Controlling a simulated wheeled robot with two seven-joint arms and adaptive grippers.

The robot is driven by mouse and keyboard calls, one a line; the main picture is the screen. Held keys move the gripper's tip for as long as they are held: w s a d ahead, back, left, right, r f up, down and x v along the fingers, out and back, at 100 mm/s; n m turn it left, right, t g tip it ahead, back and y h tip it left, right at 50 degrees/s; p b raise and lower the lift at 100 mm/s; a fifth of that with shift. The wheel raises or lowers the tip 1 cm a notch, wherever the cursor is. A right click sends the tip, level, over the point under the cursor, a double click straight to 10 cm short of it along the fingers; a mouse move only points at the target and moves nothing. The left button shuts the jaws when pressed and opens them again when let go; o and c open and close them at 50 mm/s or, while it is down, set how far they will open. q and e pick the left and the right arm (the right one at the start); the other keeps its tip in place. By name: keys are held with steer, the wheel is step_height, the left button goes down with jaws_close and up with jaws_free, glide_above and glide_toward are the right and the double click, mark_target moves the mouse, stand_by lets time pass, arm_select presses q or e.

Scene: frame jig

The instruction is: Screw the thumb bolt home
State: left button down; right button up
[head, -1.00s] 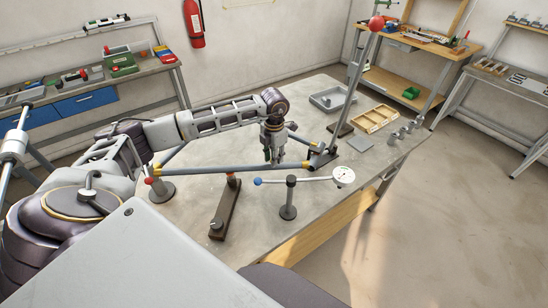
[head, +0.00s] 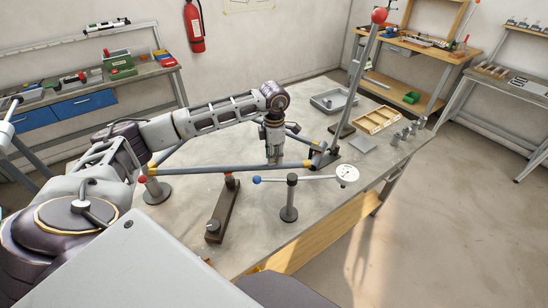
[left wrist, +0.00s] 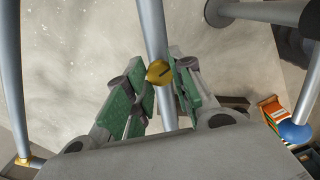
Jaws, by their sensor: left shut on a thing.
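The thumb bolt shows its brass-yellow head (left wrist: 159,72) in the left wrist view, between my finger pads and in front of a grey tube. My left gripper (left wrist: 163,82) is shut on it, one green-padded finger on each side. In the head view my left gripper (head: 273,158) points down at the long grey frame tube (head: 215,169); the bolt is too small to make out there. The bolt's shank is hidden, so I cannot tell how deep it sits. My right gripper is in neither view.
A post carries a lever with a blue ball (head: 257,180) and a round dial (head: 347,174), close in front of the frame. A dark bar (head: 223,212) lies at the front. A grey tray (head: 333,102) and wooden tray (head: 377,120) stand behind; a tall red-balled pole (head: 379,16) rises at right.

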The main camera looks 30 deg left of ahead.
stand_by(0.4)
arm_select(q)
steer(key=c, duration=1.2)
jaws_free()
steer(key=shift+o, duration=0.2)
steer(key=shift+r, duration=0.2)
step_height(320, 180, up, 12)
steer(key=shift+f, duration=0.15)
steer(key=shift+f, duration=0.1)
